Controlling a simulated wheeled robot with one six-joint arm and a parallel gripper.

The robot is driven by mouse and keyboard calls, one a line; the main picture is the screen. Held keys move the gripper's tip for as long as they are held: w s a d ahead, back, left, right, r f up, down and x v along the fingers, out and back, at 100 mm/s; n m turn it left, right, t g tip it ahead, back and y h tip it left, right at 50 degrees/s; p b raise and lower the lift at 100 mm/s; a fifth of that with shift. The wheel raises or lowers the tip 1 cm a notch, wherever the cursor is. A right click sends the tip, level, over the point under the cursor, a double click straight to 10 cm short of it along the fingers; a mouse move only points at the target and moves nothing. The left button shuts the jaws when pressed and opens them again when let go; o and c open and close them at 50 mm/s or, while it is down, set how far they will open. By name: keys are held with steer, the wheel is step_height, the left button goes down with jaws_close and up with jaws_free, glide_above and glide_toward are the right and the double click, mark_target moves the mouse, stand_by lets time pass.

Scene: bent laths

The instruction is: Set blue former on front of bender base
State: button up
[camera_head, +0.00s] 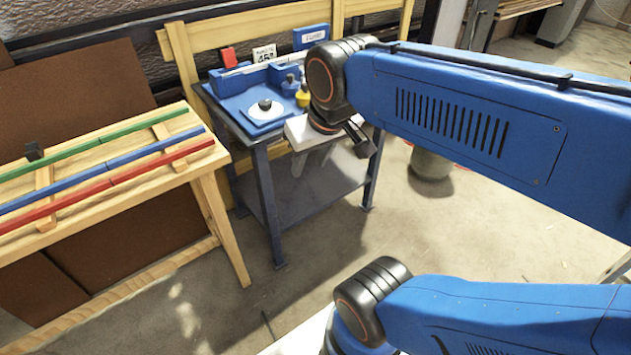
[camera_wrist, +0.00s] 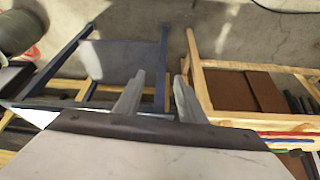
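A blue bender base (camera_head: 236,82) stands on the blue workbench in the head view, with a pale round plate (camera_head: 266,112) and black knob at its front. A small blue knobbed piece, which looks like the blue former (camera_head: 290,84), stands right of the plate, beside a yellow one (camera_head: 303,98). My gripper (camera_head: 312,165) hangs in front of the bench, pointing down, apart from these pieces. In the wrist view my gripper (camera_wrist: 160,78) is open, with nothing between its fingers. The former and bender base cannot be made out in the wrist view.
A wooden table (camera_head: 215,160) at left carries green (camera_head: 90,145), blue (camera_head: 100,170) and red (camera_head: 110,182) laths. A red block (camera_head: 229,57) and labelled blue box (camera_head: 311,37) are at the bench's back. Concrete floor lies open in front. My arm covers the right side.

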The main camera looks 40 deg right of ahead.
steer(key=shift+n, duration=0.4)
steer(key=s+f, duration=0.1)
steer(key=s+a+f, duration=0.1)
steer(key=s+f, duration=0.1)
steer(key=shift+s, duration=0.15)
